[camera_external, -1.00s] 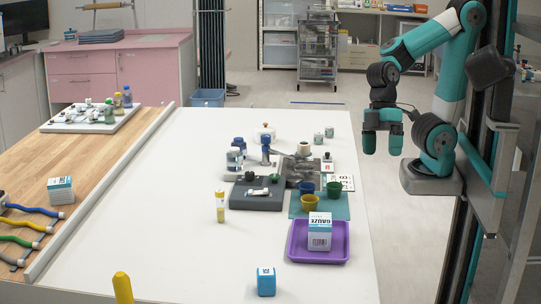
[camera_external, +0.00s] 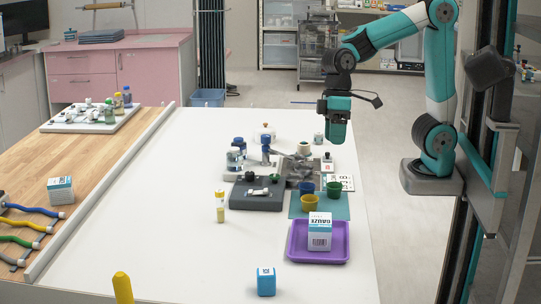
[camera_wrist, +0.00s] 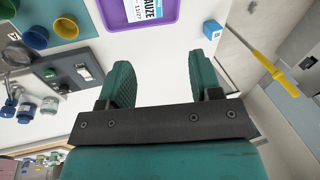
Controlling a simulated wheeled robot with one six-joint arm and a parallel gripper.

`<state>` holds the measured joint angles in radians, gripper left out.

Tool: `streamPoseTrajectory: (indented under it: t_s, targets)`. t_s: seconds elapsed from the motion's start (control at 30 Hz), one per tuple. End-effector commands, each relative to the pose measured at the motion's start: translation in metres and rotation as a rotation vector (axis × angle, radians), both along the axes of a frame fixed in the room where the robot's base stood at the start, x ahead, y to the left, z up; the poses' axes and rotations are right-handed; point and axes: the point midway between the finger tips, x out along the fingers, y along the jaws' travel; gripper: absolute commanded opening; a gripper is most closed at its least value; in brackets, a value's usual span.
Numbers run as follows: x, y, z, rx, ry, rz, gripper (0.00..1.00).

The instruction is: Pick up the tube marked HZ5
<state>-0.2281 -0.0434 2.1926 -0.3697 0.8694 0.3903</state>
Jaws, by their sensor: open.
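A tube with a yellow cap (camera_external: 220,206) stands upright on the white table, left of the grey block, in the external view. Its marking is too small to read, so I cannot tell whether it says HZ5. I cannot make it out for sure in the wrist view. My gripper (camera_external: 337,139) is open and empty, high over the right back part of the table, well away from the tube. In the wrist view my gripper (camera_wrist: 161,78) has its two teal fingers spread, with bare white table between them.
A grey block (camera_external: 257,201) stands right of the tube. Bottles stand behind the block. The table left of the tube is clear.

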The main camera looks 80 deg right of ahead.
Motion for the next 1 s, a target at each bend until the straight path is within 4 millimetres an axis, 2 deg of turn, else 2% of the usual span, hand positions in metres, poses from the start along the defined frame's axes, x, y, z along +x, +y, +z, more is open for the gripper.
streamPoseTrajectory:
  t_s: [0.03,0.2,0.3,0.43,0.5,0.63,0.83,1.0]
  targets:
    - [0.039,-0.004,0.001,-0.028,0.032,-0.138,0.58]
    - [0.148,-0.023,-0.001,-0.103,0.115,-0.655,0.58]
    - [0.204,-0.037,-0.012,-0.133,0.157,-0.963,0.58]
    - [0.258,-0.055,-0.031,-0.153,0.198,-1.318,0.58]
    - [0.277,-0.063,-0.04,-0.158,0.213,-1.471,0.58]
    - [0.297,-0.072,-0.052,-0.158,0.233,-1.653,0.58]
    - [0.303,-0.075,-0.071,-0.161,0.243,-1.723,0.58]
    - [0.302,-0.075,-0.108,-0.163,0.244,-1.72,0.58]
